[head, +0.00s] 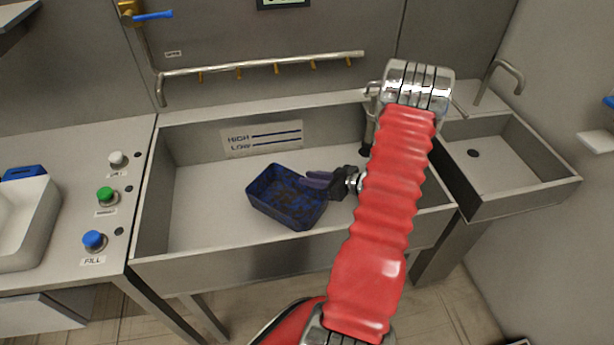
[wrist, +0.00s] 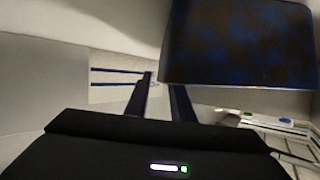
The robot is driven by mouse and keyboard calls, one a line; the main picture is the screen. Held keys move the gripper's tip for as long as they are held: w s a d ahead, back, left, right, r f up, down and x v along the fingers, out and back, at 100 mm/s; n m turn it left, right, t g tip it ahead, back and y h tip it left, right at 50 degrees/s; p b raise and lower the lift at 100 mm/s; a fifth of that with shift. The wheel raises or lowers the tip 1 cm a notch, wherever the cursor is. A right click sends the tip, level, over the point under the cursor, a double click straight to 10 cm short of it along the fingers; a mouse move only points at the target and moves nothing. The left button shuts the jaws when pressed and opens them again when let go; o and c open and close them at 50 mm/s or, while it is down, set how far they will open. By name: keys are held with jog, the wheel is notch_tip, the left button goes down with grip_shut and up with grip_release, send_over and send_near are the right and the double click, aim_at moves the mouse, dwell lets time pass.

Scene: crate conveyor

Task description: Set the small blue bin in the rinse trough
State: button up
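The small blue bin (head: 284,203), dark and mottled, shows inside the outline of the steel rinse trough (head: 205,262) in the head view. Its lowest corner overlaps the trough's front rim there, and I cannot tell whether it touches the floor. My gripper (head: 318,180) is at the bin's right back corner, pointing left. In the wrist view the fingers (wrist: 160,88) are close together with the bin's edge between them, so it looks shut on the bin's wall. The bin's side (wrist: 240,45) fills the upper right there. The right fingertip is hidden behind it.
A HIGH/LOW level sign (head: 262,138) is on the trough's back wall. A pipe with nozzles (head: 265,65) runs above. A smaller sink (head: 510,170) stands right. A counter with white, green and blue buttons (head: 105,197) is left. The trough's left floor is clear.

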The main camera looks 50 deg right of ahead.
jog(key=v, duration=0.8)
dwell(0.4)
jog(key=shift+w+r, duration=0.1)
